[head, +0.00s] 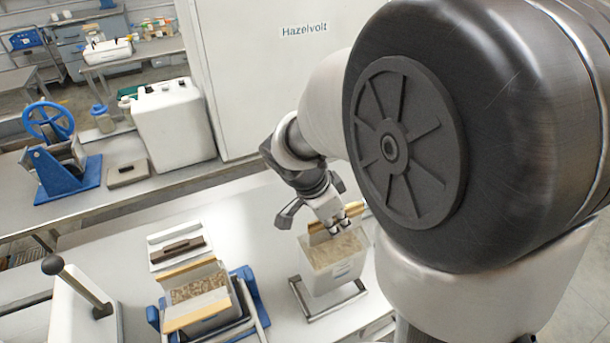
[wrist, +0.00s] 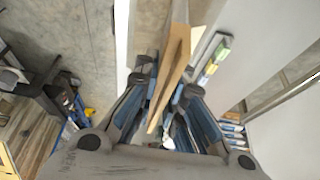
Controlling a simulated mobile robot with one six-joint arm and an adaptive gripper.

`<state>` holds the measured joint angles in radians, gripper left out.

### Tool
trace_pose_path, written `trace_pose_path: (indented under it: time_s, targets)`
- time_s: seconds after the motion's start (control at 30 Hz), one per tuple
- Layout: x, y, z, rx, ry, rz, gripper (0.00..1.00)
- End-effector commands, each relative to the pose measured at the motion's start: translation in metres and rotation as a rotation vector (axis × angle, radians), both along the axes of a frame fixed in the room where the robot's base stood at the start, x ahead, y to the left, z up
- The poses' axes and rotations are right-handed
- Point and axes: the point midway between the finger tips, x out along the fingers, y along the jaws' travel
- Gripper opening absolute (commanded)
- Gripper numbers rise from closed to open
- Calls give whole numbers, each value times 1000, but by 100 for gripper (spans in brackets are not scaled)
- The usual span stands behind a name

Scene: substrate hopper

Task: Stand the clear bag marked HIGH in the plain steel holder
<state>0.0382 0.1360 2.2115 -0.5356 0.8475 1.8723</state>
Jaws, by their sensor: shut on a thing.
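My gripper (head: 338,222) is shut on the tan top strip of a clear bag (head: 334,262) filled with brownish substrate. The bag hangs upright below the fingers; a small mark on its front is too small to read. A plain steel holder (head: 322,313), a low grey frame, is at the bag's base. I cannot tell whether the bag rests in it or is just above it. In the wrist view the tan strip (wrist: 176,70) runs between the fingers (wrist: 165,100); the bag's body is mostly hidden.
Left of the holder, another substrate-filled bag (head: 197,292) with tan strips stands in a blue holder (head: 248,290). A white tray (head: 165,240) with a dark bar lies behind it. A post with a black knob (head: 53,265) stands far left. The bench between the holders is clear.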

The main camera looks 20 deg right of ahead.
Motion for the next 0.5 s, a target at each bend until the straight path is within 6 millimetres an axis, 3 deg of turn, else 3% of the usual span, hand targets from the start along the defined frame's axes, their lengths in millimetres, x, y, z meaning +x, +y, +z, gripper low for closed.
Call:
trace_pose_path:
  time_s: [0.5]
  targets:
    - [1, 0, -39, -1, -2, 1, 0]
